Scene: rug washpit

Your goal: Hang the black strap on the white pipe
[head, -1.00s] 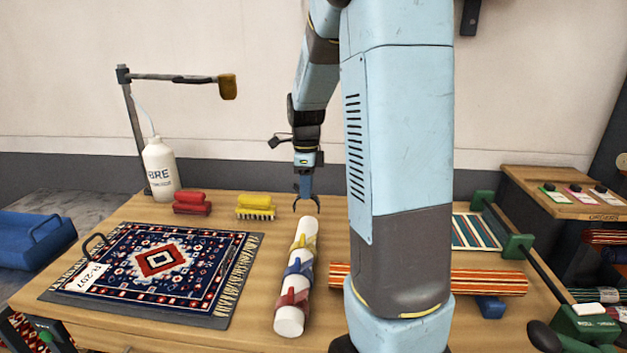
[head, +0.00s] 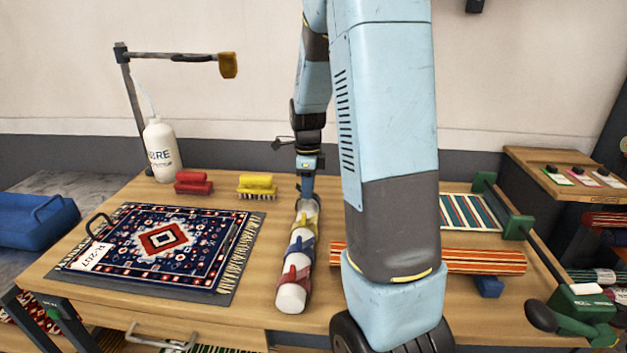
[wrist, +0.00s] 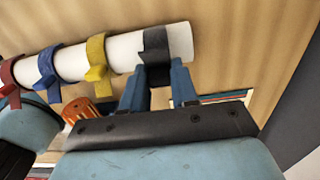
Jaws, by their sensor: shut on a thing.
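The white pipe (head: 303,253) lies on the wooden table, with its far end under my gripper (head: 307,193). It also shows across the top of the wrist view (wrist: 124,48). The black strap (wrist: 156,44) lies across the pipe near one end, with bare white pipe beyond it. My gripper (wrist: 157,88) is shut on the black strap's tab, which sits between the two blue fingers. The strap's underside is hidden. A yellow strap (wrist: 97,56), a blue strap (wrist: 49,70) and a red strap (wrist: 9,82) sit along the pipe, apart from the black one.
A patterned rug (head: 160,245) lies left of the pipe. Red (head: 193,183) and yellow (head: 257,185) brushes and a white bottle (head: 161,150) stand behind it. A striped roll (head: 485,261) lies right of the pipe, partly behind my arm.

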